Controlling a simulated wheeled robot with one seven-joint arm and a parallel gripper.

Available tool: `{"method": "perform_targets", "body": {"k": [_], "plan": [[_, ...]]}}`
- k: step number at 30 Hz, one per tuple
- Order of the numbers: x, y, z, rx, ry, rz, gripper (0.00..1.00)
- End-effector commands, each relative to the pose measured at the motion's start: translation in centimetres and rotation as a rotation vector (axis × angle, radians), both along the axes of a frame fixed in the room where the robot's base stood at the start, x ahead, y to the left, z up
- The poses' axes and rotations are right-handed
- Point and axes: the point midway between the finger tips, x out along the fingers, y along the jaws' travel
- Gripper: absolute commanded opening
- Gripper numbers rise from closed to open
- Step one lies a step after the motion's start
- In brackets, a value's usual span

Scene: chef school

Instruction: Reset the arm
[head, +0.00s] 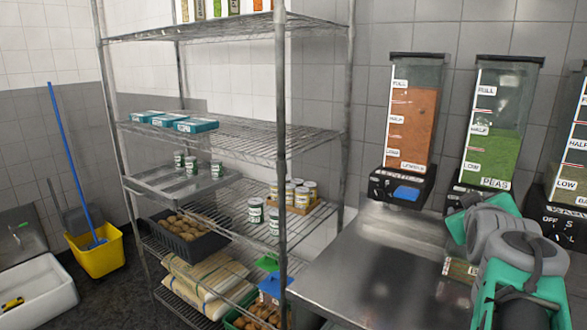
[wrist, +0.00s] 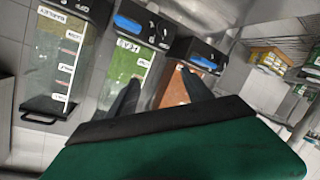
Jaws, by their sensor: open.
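My gripper (wrist: 160,82) shows in the wrist view, its two dark fingers apart with nothing between them. The fingers point toward the wall dispensers, which appear upside down in that view. In the head view my green and grey arm is folded at the lower right, over the right part of the steel counter (head: 375,245). I cannot make out the gripper's fingers in the head view.
An orange-filled dispenser (head: 410,120), a green peas dispenser (head: 495,125) and a third dispenser (head: 572,150) stand along the wall close to my arm. A wire shelf (head: 240,135) with tins and boxes stands left. The counter's left part is clear.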

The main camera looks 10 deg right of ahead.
Motion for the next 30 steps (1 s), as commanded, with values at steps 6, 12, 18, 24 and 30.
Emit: {"method": "perform_targets", "body": {"k": [6,12,18,24,30], "plan": [[3.1,7.6,-8.1,0.231,0.114,0.105,0.59],[2.3,20.2,-19.6,0.531,0.368,0.196,0.59],[-5.2,31.4,-29.3,0.732,0.719,0.188,0.59],[-8.9,35.0,-30.9,0.769,0.818,0.151,0.59],[-8.1,34.9,-29.8,0.767,0.775,0.159,0.59]]}}
